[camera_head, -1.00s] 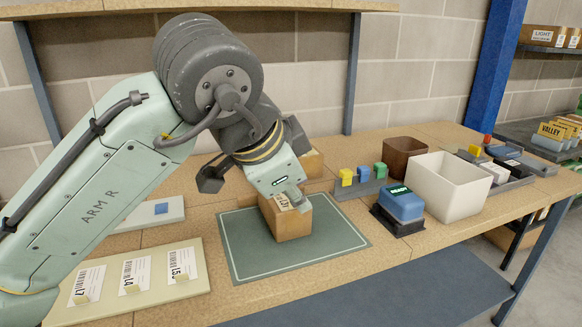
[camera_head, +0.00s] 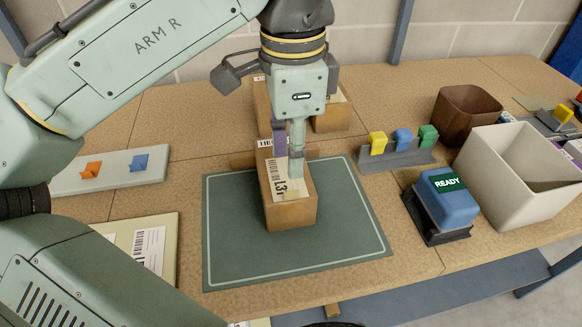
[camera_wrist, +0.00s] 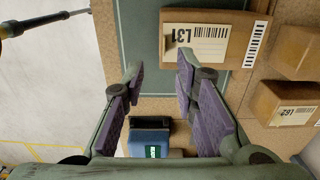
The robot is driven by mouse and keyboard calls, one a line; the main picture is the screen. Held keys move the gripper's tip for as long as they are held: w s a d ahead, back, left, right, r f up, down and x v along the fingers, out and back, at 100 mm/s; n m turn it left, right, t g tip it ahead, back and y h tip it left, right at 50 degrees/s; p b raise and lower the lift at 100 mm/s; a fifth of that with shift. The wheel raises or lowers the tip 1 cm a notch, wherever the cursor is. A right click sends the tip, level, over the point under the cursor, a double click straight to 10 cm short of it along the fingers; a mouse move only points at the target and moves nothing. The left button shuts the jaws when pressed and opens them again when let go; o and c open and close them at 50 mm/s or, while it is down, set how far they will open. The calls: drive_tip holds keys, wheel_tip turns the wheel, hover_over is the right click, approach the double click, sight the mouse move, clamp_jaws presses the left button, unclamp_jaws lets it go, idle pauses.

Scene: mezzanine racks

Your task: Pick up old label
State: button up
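The old label is a white barcode label (camera_head: 284,172) marked L3-something in the head view, lying on top of a brown cardboard box (camera_head: 290,216) on the green mat (camera_head: 235,260). In the wrist view the label (camera_wrist: 197,43) reads L31 and a small tan tab shows at its left end. My gripper (camera_head: 289,168) points down over the box, its fingers in front of part of the label. In the wrist view the gripper (camera_wrist: 158,70) has its fingers apart with nothing between them. Whether a fingertip touches the label I cannot tell.
More boxes (camera_head: 333,112) stand behind. A rack with yellow, blue and green blocks (camera_head: 398,153), a blue READY device (camera_head: 446,200), a white bin (camera_head: 510,190) and a brown bin (camera_head: 467,115) are at right. A label board (camera_head: 110,225) and a pale tray (camera_head: 110,180) are at left.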

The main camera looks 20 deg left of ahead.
sight(292, 191)
wheel_tip(292, 191, down, 4)
drive_tip(key=shift+r, duration=0.15)
drive_tip(key=f+b, duration=0.2)
drive_tip(key=f, duration=0.1)
drive_tip(key=f+b, duration=0.1)
drive_tip(key=shift+w+a+f+b, duration=0.15)
drive_tip(key=shift+w+f+b, duration=0.15)
drive_tip(key=shift+f+b, duration=0.1)
drive_tip(key=shift+c, duration=0.4)
clamp_jaws()
